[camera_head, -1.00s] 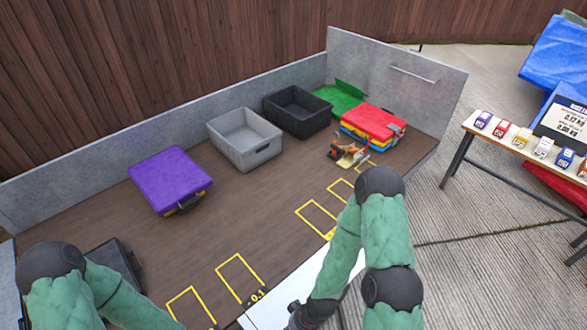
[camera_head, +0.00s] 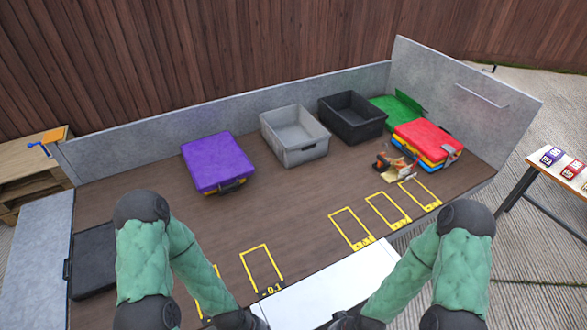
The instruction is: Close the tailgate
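A white flat panel (camera_head: 345,290) adjoins the near edge of the brown bed floor (camera_head: 300,215) at bottom centre. It may be the tailgate, but its lower part is cut off. A grey upright end panel (camera_head: 455,95) with a thin handle bar closes the right end of the bed. My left gripper (camera_head: 240,319) is at the bottom edge, by the white panel's left side. My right gripper (camera_head: 357,321) is at the bottom edge, over the panel's lower right. Both are mostly cut off or hidden by my arms, so finger opening and contact are unclear.
The bed holds a purple case (camera_head: 217,162), a grey crate (camera_head: 294,136), a black crate (camera_head: 352,117), a red-topped case stack (camera_head: 428,140), a small tool (camera_head: 395,163) and a black case (camera_head: 93,262). A wooden workbench (camera_head: 28,165) stands left, a table (camera_head: 545,180) right.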

